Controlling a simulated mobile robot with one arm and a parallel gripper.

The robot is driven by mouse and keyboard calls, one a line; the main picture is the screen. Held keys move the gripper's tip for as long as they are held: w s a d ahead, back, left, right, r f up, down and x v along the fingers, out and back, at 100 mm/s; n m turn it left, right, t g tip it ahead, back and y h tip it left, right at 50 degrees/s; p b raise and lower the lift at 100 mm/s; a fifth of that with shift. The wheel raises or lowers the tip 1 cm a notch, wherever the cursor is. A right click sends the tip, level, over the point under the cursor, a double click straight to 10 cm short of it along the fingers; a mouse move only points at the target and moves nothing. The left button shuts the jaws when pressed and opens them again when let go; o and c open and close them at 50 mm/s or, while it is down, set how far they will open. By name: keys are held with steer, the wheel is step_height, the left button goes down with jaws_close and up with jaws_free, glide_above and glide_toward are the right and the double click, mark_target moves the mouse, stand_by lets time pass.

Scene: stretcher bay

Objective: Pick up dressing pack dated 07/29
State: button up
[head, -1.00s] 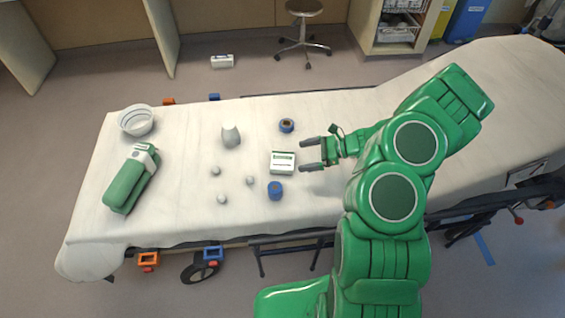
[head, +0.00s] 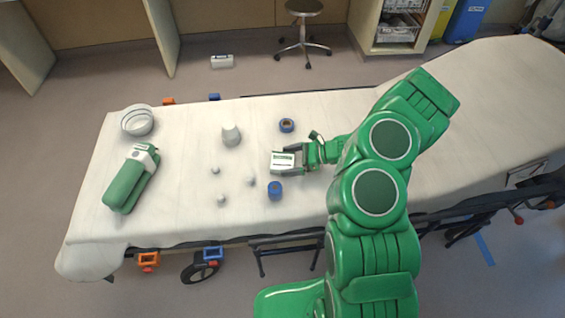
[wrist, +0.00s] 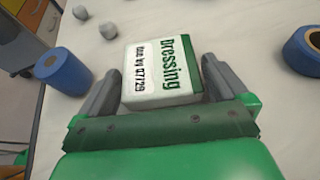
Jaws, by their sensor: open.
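The dressing pack (head: 283,161) is a small white box with a green band, lying on the white-sheeted stretcher (head: 330,120). In the wrist view the dressing pack (wrist: 158,72) reads "Dressing" and "Use by 07/29". My gripper (head: 287,160) is open, with its two fingers on either side of the pack. In the wrist view the right finger of my gripper (wrist: 160,88) is at or very near the pack's green edge, and a small gap shows at the left finger. I cannot tell whether either finger touches.
A blue roll (head: 275,190) stands close below the pack, and another blue roll (head: 287,125) lies above it. Several small pale balls (head: 250,181), a grey-white pouch (head: 231,136), a bowl (head: 138,120) and a green bundle (head: 130,182) are further left.

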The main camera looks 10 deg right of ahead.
steer(key=shift+a+f, duration=0.15)
steer(key=shift+a, duration=0.15)
steer(key=c, duration=0.7)
